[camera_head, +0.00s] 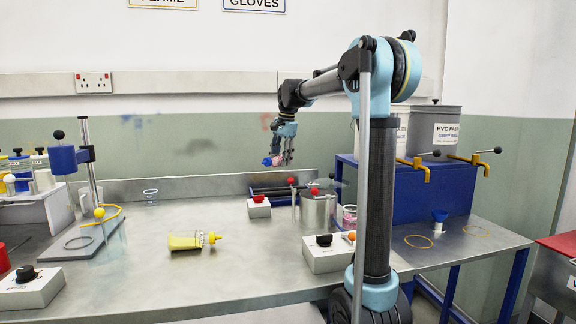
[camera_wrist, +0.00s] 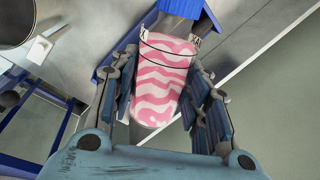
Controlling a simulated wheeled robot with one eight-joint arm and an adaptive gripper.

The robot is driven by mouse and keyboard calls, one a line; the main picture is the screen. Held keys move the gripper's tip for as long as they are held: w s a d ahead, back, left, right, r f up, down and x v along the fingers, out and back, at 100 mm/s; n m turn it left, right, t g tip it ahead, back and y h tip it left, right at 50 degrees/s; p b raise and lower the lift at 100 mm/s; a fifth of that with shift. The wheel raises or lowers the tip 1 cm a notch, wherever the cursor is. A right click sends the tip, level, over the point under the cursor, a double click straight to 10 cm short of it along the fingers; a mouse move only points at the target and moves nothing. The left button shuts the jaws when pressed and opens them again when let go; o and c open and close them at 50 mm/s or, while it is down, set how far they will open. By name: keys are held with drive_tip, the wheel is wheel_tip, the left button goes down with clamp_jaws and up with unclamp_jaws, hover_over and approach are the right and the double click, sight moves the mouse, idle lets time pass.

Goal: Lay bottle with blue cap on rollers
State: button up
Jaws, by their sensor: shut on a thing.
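A pink-and-white striped bottle (camera_wrist: 160,85) is between the fingers of my gripper (camera_wrist: 160,105) in the wrist view. The gripper is shut on it. A blue part, seemingly its cap (camera_wrist: 182,7), shows at the top edge of that view.
A yellow bottle (camera_head: 185,241) lies on the bench (camera_head: 150,285). A red-button box (camera_head: 259,207) and a metal pot (camera_head: 318,212) stand close in front of the rollers. Open bench lies left of the rollers.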

drive_tip(key=w+f+m, duration=0.1)
drive_tip(key=m, duration=0.1)
drive_tip(key=w+d+f+m, duration=0.1)
drive_tip(key=w+m, duration=0.1)
drive_tip(key=w+d+f+m+h, duration=0.1)
drive_tip(key=m, duration=0.1)
drive_tip(key=shift+w+d+f+m+t, duration=0.2)
drive_tip(key=shift+w+m+t, duration=0.1)
drive_tip(key=shift+m, duration=0.1)
drive_tip(key=shift+f, duration=4.05)
drive_tip(key=o, duration=1.2)
drive_tip(key=shift+o, duration=0.2)
drive_tip(key=shift+s+r, duration=0.1)
drive_tip(key=shift+r, duration=3.9)
